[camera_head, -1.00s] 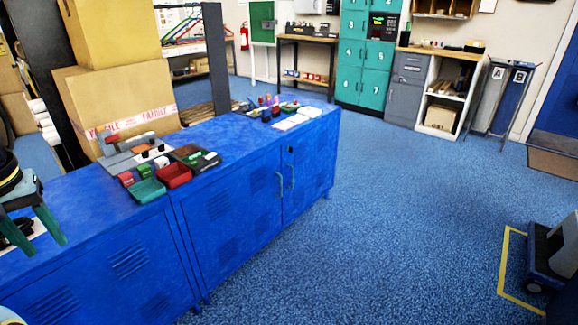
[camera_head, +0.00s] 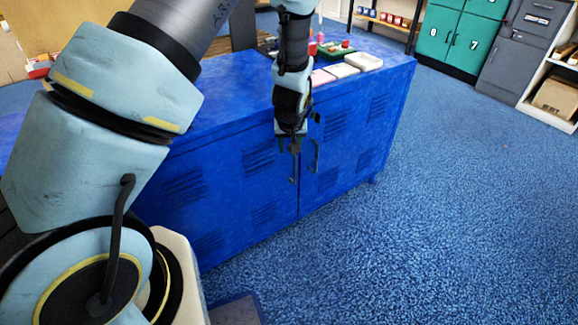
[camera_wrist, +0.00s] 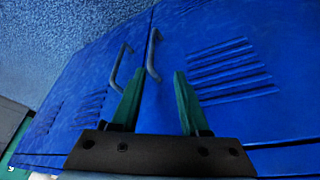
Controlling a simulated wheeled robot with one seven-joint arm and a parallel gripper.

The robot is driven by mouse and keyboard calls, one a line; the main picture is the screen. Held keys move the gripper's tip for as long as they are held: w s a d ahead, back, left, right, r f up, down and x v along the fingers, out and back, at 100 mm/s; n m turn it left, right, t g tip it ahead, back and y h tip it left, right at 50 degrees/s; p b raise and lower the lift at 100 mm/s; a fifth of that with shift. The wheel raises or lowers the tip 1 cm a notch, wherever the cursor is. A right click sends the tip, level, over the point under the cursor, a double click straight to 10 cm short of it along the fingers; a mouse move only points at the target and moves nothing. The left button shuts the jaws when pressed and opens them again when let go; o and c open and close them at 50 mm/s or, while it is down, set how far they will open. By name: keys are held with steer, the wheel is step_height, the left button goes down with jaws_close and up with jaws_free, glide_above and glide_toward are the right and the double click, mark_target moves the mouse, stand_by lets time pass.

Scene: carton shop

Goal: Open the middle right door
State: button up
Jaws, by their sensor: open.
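A blue cabinet (camera_head: 240,105) has two louvred doors that meet at a seam, both shut. The right-hand door (camera_head: 345,145) has an upright bar handle (camera_head: 316,155) near the seam. The left-hand door (camera_head: 235,180) has a handle beside it, partly hidden by my gripper in the head view. My gripper (camera_head: 290,150) points down in front of the doors near the seam. In the wrist view, which looks inverted, my gripper's green fingers (camera_wrist: 159,73) are spread and empty. One handle (camera_wrist: 152,57) appears between them, the other handle (camera_wrist: 122,67) to their left. No contact with either is visible.
White trays (camera_head: 345,67) and small goods stand on the cabinet top near the gripper. Blue floor to the right of the cabinet is clear. Teal lockers (camera_head: 450,40) and a grey drawer unit (camera_head: 515,50) stand at the back right.

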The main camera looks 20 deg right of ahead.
mark_target(295, 161)
steer(key=x, duration=0.4)
steer(key=d+x, duration=0.1)
steer(key=x, duration=0.7)
steer(key=shift+d, duration=0.3)
jaws_close()
stand_by(0.9)
